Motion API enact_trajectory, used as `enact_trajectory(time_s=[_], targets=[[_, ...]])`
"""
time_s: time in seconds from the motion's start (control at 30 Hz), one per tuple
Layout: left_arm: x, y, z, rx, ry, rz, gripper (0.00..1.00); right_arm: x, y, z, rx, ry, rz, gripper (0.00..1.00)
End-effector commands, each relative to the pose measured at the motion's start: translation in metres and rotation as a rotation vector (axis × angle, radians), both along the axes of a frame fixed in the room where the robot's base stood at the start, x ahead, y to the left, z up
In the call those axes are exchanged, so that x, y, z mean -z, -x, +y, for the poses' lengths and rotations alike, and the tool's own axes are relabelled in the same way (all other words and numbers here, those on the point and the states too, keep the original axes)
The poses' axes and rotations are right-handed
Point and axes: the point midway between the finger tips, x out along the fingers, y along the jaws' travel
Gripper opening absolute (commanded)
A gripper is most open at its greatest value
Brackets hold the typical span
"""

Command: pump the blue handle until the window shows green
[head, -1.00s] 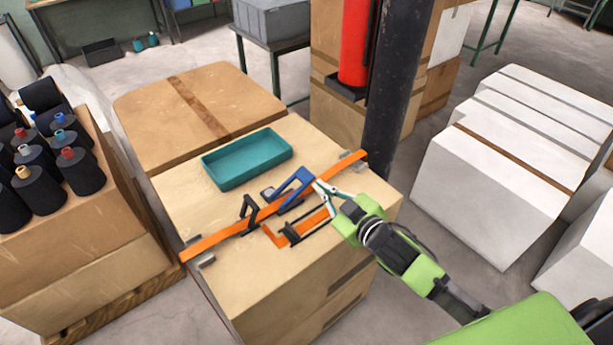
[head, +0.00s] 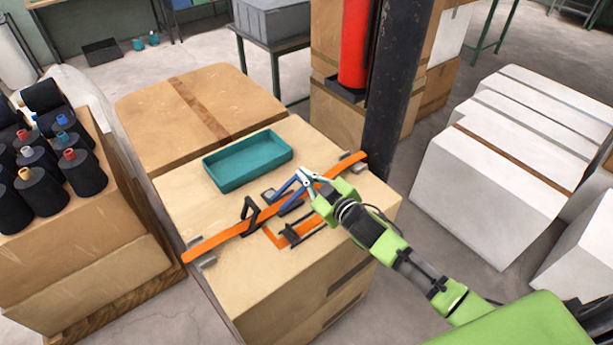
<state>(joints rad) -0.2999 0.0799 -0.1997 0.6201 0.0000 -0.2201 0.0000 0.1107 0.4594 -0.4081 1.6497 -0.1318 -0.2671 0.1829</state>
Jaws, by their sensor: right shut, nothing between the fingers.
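A dark tensioning tool with a blue handle (head: 285,190) sits on an orange strap (head: 225,233) that runs across the top of a cardboard box. The handle's upper end is partly hidden by my right gripper (head: 302,176). That gripper comes in from the right and is shut and empty, with its fingertips at or very close to the handle; I cannot tell whether they touch. A small dark-framed part, perhaps the window (head: 268,195), shows beside the handle, too small to read its colour. My left gripper is not in view.
A teal tray (head: 222,186) stands on the box behind the tool. A black post (head: 388,100) with a red cylinder (head: 354,45) rises behind the box's right side.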

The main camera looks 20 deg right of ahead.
Motion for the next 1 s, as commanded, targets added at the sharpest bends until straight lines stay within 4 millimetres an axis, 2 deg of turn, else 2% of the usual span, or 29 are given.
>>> enact_trajectory(time_s=[0.13, 0.2, 0.4, 0.87, 1.0], targets=[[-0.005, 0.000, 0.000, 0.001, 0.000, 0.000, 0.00, 0.003, -0.024, 0.006, 0.000, -0.002, 0.000, 0.00], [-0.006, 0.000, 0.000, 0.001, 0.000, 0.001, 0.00, 0.018, -0.022, 0.000, 0.003, 0.000, 0.006, 0.00], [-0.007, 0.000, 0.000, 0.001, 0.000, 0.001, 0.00, 0.036, -0.025, -0.008, 0.002, -0.001, 0.002, 0.00], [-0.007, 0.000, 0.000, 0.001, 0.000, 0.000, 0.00, 0.041, -0.025, -0.011, 0.000, -0.001, 0.000, 0.00], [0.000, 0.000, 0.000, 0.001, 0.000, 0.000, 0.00, 0.051, -0.027, -0.015, 0.001, 0.000, 0.000, 0.00]])
